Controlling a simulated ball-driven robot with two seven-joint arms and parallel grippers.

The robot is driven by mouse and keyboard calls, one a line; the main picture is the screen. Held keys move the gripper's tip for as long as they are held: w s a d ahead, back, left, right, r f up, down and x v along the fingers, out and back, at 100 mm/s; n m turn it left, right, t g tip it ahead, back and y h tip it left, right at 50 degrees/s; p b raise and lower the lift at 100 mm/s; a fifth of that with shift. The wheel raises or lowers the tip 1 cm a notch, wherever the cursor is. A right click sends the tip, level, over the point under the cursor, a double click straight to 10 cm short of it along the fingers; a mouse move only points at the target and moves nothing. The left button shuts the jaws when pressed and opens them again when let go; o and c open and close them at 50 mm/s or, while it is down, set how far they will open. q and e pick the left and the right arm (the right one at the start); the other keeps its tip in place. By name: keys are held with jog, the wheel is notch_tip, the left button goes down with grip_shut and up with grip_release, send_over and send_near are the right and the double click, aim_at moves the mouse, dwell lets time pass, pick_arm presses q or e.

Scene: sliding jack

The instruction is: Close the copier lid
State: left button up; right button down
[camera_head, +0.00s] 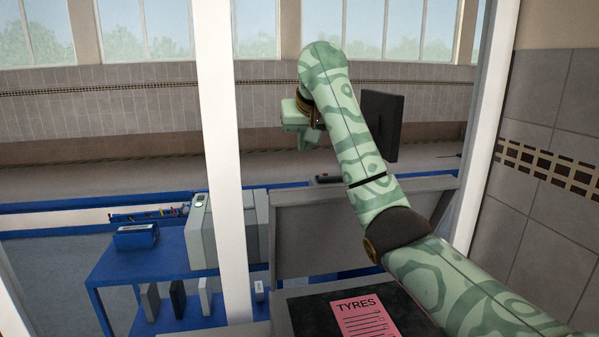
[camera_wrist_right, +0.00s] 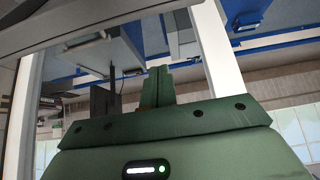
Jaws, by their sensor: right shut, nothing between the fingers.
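The copier lid (camera_head: 315,240) is a grey panel standing raised at the back of the copier. Below it the dark copier bed (camera_head: 310,312) shows, with a pink sheet headed TYRES (camera_head: 363,316) lying on it. My right arm crosses in front of the lid from the lower right. My right gripper (camera_head: 304,138) is above the lid's top edge, apart from it in the picture; how far behind it is I cannot tell. In the right wrist view the green fingers (camera_wrist_right: 160,85) are together and empty. My left gripper is out of view.
A white post (camera_head: 222,150) stands just left of the lid. Left of it a blue bench (camera_head: 125,265) carries grey machines (camera_head: 200,235) and a blue box (camera_head: 137,236). A dark screen (camera_head: 382,125) stands behind my right arm. A tiled wall (camera_head: 550,200) closes the right side.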

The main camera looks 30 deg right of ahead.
aim_at(303, 187)
jog(key=p+x, duration=0.1)
jog(key=x, duration=0.3)
jog(key=shift+d+f, duration=0.1)
jog(key=shift+f, duration=0.1)
notch_tip(303, 187, down, 5)
jog(key=shift+r+p, duration=0.1)
jog(key=shift+p, duration=1.15)
jog(key=shift+s+a, duration=0.2)
jog(key=shift+s, duration=0.3)
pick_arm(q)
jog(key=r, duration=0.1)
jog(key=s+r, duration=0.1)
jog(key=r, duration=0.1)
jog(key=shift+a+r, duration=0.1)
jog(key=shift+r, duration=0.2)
pick_arm(e)
jog(key=shift+w, duration=0.15)
jog(key=shift+f, duration=0.25)
